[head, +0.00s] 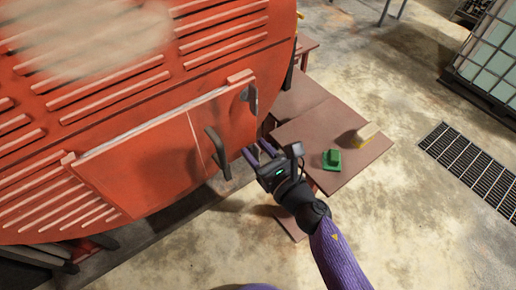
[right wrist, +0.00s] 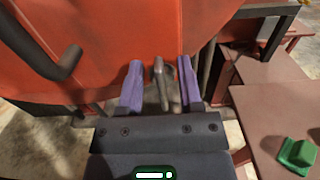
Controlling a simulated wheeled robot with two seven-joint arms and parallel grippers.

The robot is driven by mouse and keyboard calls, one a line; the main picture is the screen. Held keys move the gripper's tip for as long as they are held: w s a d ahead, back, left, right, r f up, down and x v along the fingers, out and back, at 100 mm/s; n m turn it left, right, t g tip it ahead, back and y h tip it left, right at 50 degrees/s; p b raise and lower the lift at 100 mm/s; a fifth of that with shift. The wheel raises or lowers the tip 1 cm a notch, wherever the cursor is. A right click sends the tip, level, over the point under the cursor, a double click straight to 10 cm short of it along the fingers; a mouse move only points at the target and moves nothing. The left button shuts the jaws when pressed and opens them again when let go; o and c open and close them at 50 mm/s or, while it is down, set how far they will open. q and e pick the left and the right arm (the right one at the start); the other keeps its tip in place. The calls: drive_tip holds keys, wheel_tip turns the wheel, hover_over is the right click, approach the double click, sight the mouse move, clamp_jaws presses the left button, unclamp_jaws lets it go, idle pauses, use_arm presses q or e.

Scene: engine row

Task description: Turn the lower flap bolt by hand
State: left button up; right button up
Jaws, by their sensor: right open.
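The red engine flap (head: 160,160) has a dark bar handle (head: 217,152) near its right end, which also shows in the right wrist view (right wrist: 62,62). The lower flap bolt (right wrist: 161,82), a small grey lever, stands between the two purple fingers of my right gripper (right wrist: 160,70) in the right wrist view. Gaps show on both sides of it, so the fingers are open around it. In the head view my right gripper (head: 257,151) is at the engine's lower right edge and hides the lower bolt. My left gripper is not in view.
A grey upper bolt (head: 251,97) sits at the flap's upper right corner. A brown table (head: 310,128) to the right holds a green block (head: 332,159) and a yellowish block (head: 362,135). Open concrete floor with a drain grate (head: 470,165) lies farther right.

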drive_tip(key=c, duration=0.6)
drive_tip(key=shift+s, duration=0.1)
clamp_jaws()
drive_tip(key=shift+f, duration=0.15)
